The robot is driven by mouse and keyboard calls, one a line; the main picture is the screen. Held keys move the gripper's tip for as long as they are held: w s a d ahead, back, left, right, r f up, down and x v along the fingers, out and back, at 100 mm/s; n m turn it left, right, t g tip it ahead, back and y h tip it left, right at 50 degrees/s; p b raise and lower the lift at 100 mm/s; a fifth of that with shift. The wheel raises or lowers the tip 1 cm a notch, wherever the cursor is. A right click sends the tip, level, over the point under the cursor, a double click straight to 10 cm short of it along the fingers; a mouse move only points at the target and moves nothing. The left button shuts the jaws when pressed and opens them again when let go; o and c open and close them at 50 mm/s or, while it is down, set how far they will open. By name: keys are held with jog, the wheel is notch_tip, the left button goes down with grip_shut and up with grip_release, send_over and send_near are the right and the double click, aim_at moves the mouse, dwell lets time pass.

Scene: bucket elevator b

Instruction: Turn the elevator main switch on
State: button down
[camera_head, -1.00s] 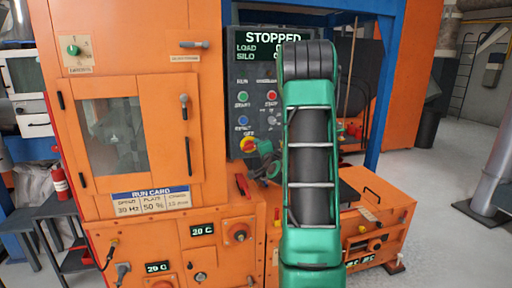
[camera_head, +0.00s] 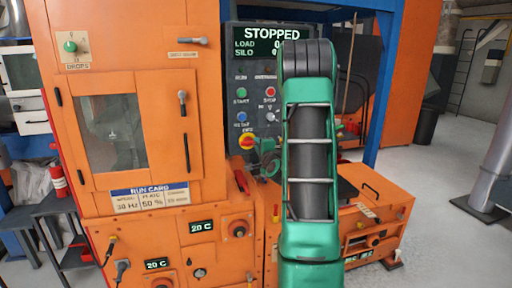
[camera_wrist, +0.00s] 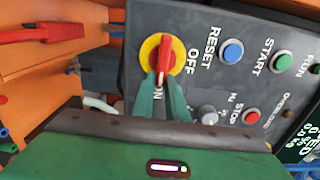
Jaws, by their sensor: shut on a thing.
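The main switch is a red handle on a yellow disc (camera_wrist: 162,55), on the grey control panel. It also shows in the head view (camera_head: 246,142), left of my gripper. In the wrist view the handle lies along the line toward the ON label (camera_wrist: 158,99), with its pale-marked end at that label. The OFF label (camera_wrist: 193,62) is to the side of the handle. My gripper (camera_wrist: 164,84) has its two green fingers closed on the ON end of the handle. My arm hides part of the panel in the head view. The display (camera_head: 262,41) reads STOPPED.
On the panel beside the switch are a blue RESET button (camera_wrist: 232,50), a green START button (camera_wrist: 281,61) and a red STOP button (camera_wrist: 252,116). An orange cabinet (camera_head: 205,110) with a red lever (camera_head: 240,181) stands left of the panel. An orange box unit (camera_head: 385,195) stands right.

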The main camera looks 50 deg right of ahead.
jog(key=shift+w+a+f, duration=0.2)
jog(key=shift+w+a, duration=0.15)
jog(key=shift+a, duration=0.2)
jog(key=c, duration=1.8)
grip_release()
jog(key=shift+o, duration=0.2)
jog(key=shift+s+d+r, duration=0.1)
jog(key=shift+d, duration=0.15)
jog(key=shift+s, duration=0.15)
jog(key=v, duration=1)
jog(key=shift+s, duration=0.2)
jog(key=shift+a, duration=0.1)
